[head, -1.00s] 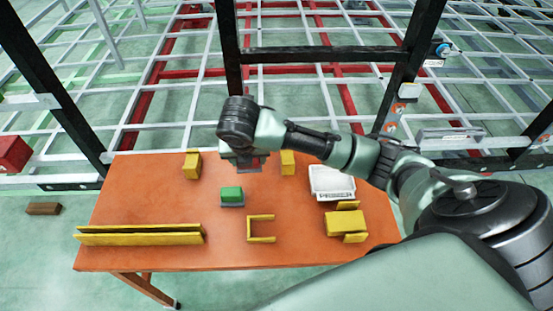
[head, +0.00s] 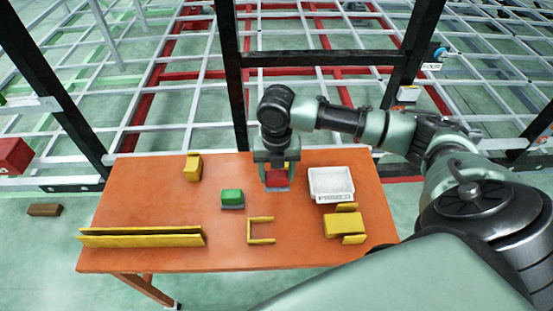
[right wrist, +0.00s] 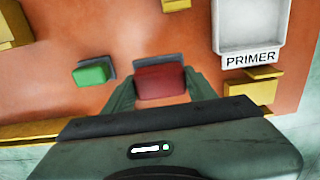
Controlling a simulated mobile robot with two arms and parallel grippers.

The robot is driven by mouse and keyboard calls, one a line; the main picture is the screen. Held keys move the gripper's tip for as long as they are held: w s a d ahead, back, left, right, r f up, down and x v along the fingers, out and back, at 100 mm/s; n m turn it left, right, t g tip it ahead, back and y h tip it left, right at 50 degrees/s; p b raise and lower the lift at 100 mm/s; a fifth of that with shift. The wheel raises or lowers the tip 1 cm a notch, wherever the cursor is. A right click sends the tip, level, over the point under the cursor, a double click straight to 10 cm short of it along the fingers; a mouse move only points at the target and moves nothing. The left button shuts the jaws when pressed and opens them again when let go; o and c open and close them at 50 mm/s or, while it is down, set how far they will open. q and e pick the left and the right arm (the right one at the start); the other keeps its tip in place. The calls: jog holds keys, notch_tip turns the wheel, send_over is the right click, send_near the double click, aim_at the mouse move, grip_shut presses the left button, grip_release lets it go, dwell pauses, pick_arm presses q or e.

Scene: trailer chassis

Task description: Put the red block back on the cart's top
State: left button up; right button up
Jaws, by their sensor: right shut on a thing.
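The red block (head: 277,179) is between the fingers of my right gripper (head: 275,172), over the back middle of the orange table top (head: 160,210). In the right wrist view the red block (right wrist: 160,82) sits between the two green fingers, which are shut on it. A flat grey piece (right wrist: 158,60) shows along its far edge. I cannot tell whether the block touches the table. No separate cart stands out; I cannot tell whether the orange table is the cart. My left gripper is not in view.
A green block (head: 232,197) with a grey edge lies left of the gripper. A white PRIMER tray (head: 331,180) stands close to its right. Yellow pieces include an upright block (head: 192,167), a U-shaped frame (head: 260,231) and long rails (head: 140,237). Black posts stand behind.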

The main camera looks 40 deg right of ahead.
aim_at(276, 174)
notch_tip(276, 174, down, 8)
jog(key=shift+f+p, duration=0.2)
jog(key=shift+p, duration=0.2)
jog(key=o, duration=1.2)
notch_tip(276, 174, up, 12)
jog(key=shift+r+b, duration=0.1)
jog(key=shift+b, duration=0.95)
